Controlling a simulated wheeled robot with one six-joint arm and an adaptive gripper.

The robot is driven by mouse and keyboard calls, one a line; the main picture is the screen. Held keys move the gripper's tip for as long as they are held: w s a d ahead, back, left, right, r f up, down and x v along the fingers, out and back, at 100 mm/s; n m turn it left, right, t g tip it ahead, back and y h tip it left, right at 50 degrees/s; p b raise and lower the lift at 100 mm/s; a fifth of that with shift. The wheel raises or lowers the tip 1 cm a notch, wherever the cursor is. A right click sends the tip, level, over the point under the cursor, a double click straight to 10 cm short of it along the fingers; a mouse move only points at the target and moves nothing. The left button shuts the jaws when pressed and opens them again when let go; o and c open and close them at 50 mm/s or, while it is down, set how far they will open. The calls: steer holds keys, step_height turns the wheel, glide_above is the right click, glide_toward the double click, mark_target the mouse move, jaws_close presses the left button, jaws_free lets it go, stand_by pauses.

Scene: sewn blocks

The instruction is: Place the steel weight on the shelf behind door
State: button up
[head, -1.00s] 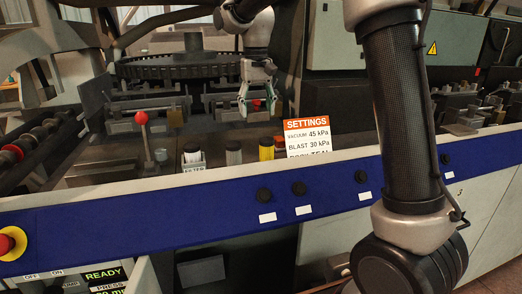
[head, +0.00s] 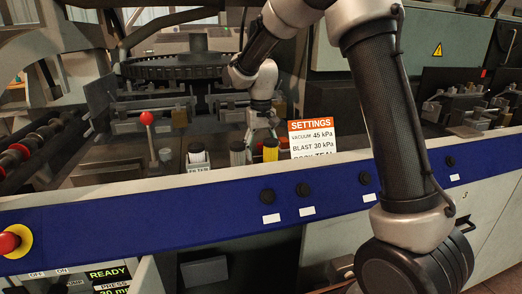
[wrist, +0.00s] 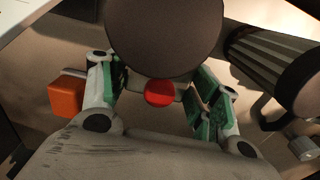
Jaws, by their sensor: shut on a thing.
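My gripper (head: 258,138) is low behind the blue front rail, just above and behind the yellow cylinder and left of the settings sign. In the wrist view its green-padded fingers (wrist: 160,98) stand either side of a small object with a red round end (wrist: 160,93), and it is shut on it. I cannot tell whether the red-ended object is the steel weight. I cannot make out the shelf or its door for certain.
A white container (head: 197,157), a grey ribbed cylinder (head: 237,153) and a yellow cylinder (head: 270,151) stand in a row beside the settings sign (head: 313,138). A red-knobbed lever (head: 147,120) rises to their left. The blue rail (head: 220,203) runs across in front. A dark recess (head: 255,250) lies below.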

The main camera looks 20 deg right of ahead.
steer(key=shift+f, duration=0.1)
steer(key=o, duration=1.5)
steer(key=shift+c, duration=0.2)
